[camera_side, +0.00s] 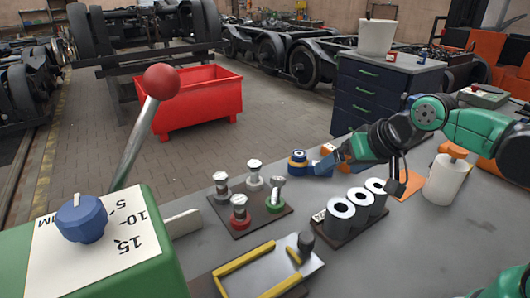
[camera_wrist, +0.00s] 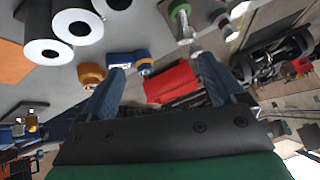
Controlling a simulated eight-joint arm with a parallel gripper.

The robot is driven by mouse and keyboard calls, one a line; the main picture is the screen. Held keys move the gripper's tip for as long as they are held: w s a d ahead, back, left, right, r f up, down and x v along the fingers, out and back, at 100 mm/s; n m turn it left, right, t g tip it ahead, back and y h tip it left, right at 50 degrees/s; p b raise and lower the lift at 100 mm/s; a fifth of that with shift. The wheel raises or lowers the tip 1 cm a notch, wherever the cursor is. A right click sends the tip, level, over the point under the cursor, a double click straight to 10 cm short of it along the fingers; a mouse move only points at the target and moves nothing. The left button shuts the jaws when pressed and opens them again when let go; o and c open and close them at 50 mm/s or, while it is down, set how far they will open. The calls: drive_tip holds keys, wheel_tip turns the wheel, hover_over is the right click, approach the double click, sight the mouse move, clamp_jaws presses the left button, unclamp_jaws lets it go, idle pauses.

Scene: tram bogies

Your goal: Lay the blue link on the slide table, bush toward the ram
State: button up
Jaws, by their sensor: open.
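The blue link (camera_side: 298,168) lies on the grey bench, with a yellowish ring at its round end in the side view. In the wrist view the blue link (camera_wrist: 127,58) shows partly beside the left finger, with orange-yellow round parts near it. My gripper (camera_side: 332,160) is close to the link at its right; contact cannot be told. In the wrist view my gripper (camera_wrist: 160,64) has its blue fingers wide apart, with nothing held. The slide table (camera_side: 262,272), a pale plate with yellow rails, is at the front. A dark cylinder (camera_side: 306,240) stands at its far corner.
A dark rack with white-grey rollers (camera_side: 341,218) stands right of the link. A board of valve-like parts (camera_side: 239,218) is left. A green press with blue knob (camera_side: 82,218) and red-balled lever (camera_side: 162,82) is at front left. A white roll (camera_side: 447,180) stands right.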

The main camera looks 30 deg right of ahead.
sight(300, 154)
drive_tip(key=w+d+f+m+t, duration=0.2)
drive_tip(key=w+m, duration=0.3)
drive_tip(key=m, duration=0.5)
drive_tip(key=w+d+f+m+t+y, duration=0.1)
drive_tip(key=w+d+f+m, duration=0.2)
drive_tip(key=w+m, duration=0.3)
drive_tip(key=w+d+f+m+t+y, duration=0.1)
drive_tip(key=w+d+f+m+t, duration=0.1)
drive_tip(key=m, duration=1.2)
drive_tip(key=shift+w+d+f+t, duration=0.15)
drive_tip(key=shift+w+d+f, duration=0.25)
drive_tip(key=shift+w+f, duration=0.4)
drive_tip(key=shift+w+d+f+t, duration=0.15)
drive_tip(key=shift+w+d+f, duration=0.2)
drive_tip(key=shift+w+f, duration=0.4)
drive_tip(key=shift+w, duration=0.35)
drive_tip(key=shift+x, duration=2.6)
clamp_jaws()
